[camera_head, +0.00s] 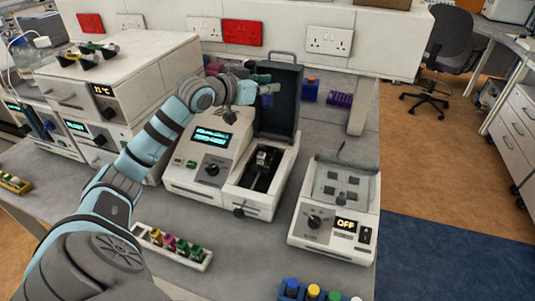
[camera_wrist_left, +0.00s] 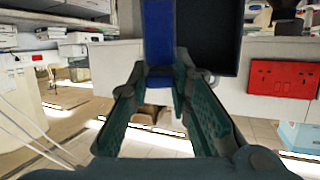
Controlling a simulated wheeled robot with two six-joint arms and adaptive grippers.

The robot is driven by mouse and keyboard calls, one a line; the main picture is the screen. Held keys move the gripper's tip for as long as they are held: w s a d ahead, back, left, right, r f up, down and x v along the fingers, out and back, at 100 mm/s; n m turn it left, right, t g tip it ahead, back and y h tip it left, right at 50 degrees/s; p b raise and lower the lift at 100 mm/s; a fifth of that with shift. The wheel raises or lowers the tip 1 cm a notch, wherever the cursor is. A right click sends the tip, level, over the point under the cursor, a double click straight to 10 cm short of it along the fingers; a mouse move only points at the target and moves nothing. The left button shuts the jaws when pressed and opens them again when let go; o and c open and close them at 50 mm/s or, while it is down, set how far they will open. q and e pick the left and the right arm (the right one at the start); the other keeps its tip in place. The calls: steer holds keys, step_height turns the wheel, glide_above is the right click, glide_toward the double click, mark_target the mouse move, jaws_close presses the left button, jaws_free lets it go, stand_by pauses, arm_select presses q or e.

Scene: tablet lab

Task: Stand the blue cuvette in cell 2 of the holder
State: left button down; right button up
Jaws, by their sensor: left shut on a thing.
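My left gripper (camera_head: 268,88) is raised in front of the upright dark lid of the instrument in the head view. In the left wrist view, its fingers (camera_wrist_left: 158,80) are shut on the blue cuvette (camera_wrist_left: 158,38), which extends up beyond the fingertips. I cannot make out the cuvette clearly in the head view. The holder (camera_head: 262,158) sits in the open dark compartment of the white instrument (camera_head: 205,150), below the gripper. Its cells are too small to tell apart. My right gripper is not in view.
The open lid (camera_head: 279,103) stands behind the compartment; it also shows in the left wrist view (camera_wrist_left: 208,40). A white device reading OFF (camera_head: 318,225) is at right. A rack of coloured vials (camera_head: 205,262) lies in front. Stacked instruments (camera_head: 75,95) stand left.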

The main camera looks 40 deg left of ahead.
arm_select(q)
steer(key=f, duration=0.6)
steer(key=f+b, duration=0.1)
steer(key=f, duration=1.1)
steer(key=shift+s, duration=0.4)
steer(key=shift+f+b, duration=0.1)
steer(key=shift+b, duration=0.2)
steer(key=shift+s, duration=0.1)
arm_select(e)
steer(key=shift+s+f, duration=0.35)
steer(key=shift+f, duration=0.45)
arm_select(q)
steer(key=c, duration=1.9)
jaws_free()
steer(key=shift+f, duration=0.15)
steer(key=o, duration=0.4)
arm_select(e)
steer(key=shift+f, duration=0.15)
